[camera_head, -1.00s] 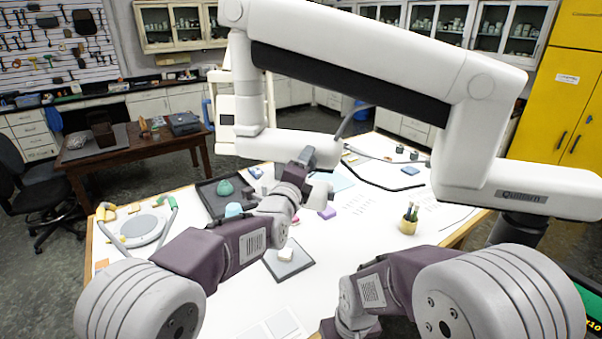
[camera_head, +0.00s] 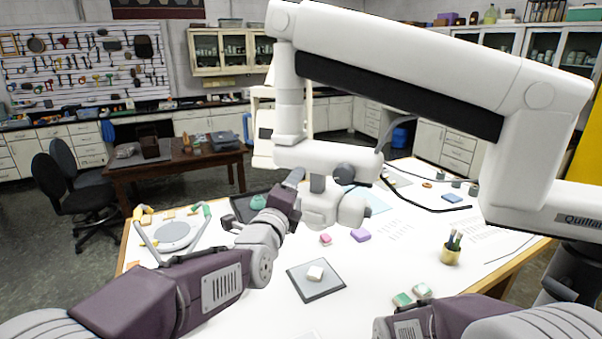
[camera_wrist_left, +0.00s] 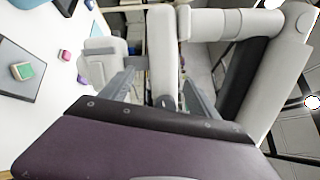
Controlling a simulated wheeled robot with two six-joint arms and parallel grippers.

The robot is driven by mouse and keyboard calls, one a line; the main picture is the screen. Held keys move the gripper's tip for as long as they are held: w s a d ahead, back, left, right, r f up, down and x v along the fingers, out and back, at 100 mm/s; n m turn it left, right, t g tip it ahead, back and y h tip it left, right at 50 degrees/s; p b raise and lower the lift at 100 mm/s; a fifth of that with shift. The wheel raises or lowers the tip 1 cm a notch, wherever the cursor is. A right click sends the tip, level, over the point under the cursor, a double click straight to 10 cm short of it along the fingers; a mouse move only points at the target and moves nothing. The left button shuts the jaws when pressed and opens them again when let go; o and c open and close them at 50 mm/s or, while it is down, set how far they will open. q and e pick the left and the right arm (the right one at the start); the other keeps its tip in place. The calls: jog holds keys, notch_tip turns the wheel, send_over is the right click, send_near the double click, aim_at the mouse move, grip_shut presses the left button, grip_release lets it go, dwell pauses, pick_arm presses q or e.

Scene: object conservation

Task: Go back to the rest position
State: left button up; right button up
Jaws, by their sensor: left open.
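My left arm comes in from the left in the head view, and its gripper (camera_head: 293,178) is raised over the table in front of the white arm of the overhead instrument. In the left wrist view the two fingers (camera_wrist_left: 160,92) are apart with nothing held between them. Only the purple and grey links of my right arm show at the bottom right of the head view; its gripper is out of frame.
A white instrument arm (camera_head: 400,70) spans the white table. A grey mat (camera_head: 300,284) holds a small block (camera_head: 315,273).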

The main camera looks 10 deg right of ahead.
pick_arm(q)
jog(key=s+a+f+n+g+y+b, duration=0.25)
jog(key=a+f+n+g+y, duration=0.35)
jog(key=a+f, duration=1.2)
jog(key=s+a+f+n+g, duration=0.1)
jog(key=s+f+n+g, duration=0.2)
jog(key=s+f+n, duration=0.3)
jog(key=s+a+f+n+g, duration=0.2)
jog(key=s+f+n, duration=0.4)
jog(key=s, duration=0.5)
jog(key=s+a+f+n+g, duration=0.1)
jog(key=s+f+n+g, duration=0.3)
jog(key=s+f+n, duration=0.2)
jog(key=shift+s+a+f+n+g, duration=0.15)
jog(key=shift+s+f, duration=0.2)
jog(key=shift+s, duration=0.25)
jog(key=shift+s+a+f+n+g, duration=0.15)
jog(key=shift+s+f, duration=0.2)
jog(key=shift+s, duration=0.25)
jog(key=shift+n, duration=0.6)
pick_arm(e)
notch_tip(320, 180, down, 4)
jog(key=shift+w+a+r, duration=0.1)
jog(key=shift+a+r, duration=0.05)
jog(key=shift+r, duration=0.05)
pick_arm(q)
jog(key=shift+w, duration=0.1)
